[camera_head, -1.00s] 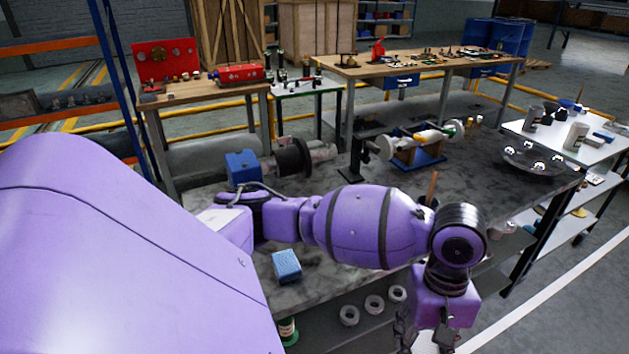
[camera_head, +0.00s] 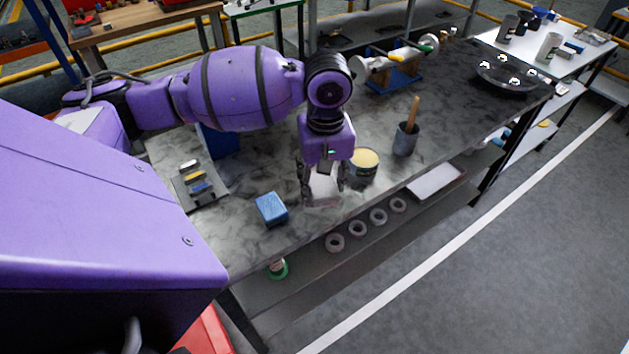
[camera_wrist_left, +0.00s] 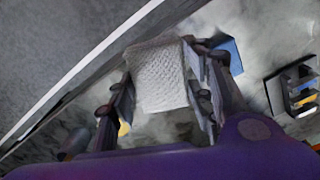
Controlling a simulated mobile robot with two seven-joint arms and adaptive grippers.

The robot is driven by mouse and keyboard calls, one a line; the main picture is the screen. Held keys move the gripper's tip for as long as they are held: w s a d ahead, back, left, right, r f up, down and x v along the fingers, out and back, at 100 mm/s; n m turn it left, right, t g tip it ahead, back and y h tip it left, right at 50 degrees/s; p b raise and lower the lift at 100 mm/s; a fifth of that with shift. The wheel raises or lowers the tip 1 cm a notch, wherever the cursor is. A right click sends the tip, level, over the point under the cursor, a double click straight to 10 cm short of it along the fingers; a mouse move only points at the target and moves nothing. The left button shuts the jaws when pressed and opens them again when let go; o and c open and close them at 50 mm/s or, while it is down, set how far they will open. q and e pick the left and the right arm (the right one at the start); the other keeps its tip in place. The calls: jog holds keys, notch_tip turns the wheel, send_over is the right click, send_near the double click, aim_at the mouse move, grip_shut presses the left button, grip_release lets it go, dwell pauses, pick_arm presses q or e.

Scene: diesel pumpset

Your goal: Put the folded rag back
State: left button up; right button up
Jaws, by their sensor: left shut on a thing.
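My left gripper (camera_head: 322,182) is shut on the folded rag (camera_head: 323,192), a pale, whitish piece between its fingers. In the head view it is over the front part of the grey marbled bench (camera_head: 300,233), left of a round tin. In the left wrist view the rag (camera_wrist_left: 160,76) shows a woven white face with a finger on each side. I cannot tell whether the rag touches the bench top. My right gripper is not in view.
A blue block (camera_head: 271,208) lies left of the gripper. The round tin (camera_head: 363,161) and a grey cup with a wooden handle (camera_head: 406,139) stand to the right. A small tool tray (camera_head: 199,186) is at left. White rings (camera_head: 357,229) lie on the lower shelf.

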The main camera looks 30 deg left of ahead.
pick_arm(q)
jog(key=w+a+f, duration=0.2)
jog(key=w+a+f+b, duration=0.1)
jog(key=w+a+f, duration=0.1)
jog(key=f, duration=0.1)
jog(key=w+a+f, duration=0.2)
jog(key=shift+w+f, duration=0.15)
jog(key=shift+f, duration=1.7)
jog(key=shift+f, duration=0.1)
jog(key=o, duration=1)
notch_tip(320, 180, up, 12)
jog(key=shift+r, duration=0.1)
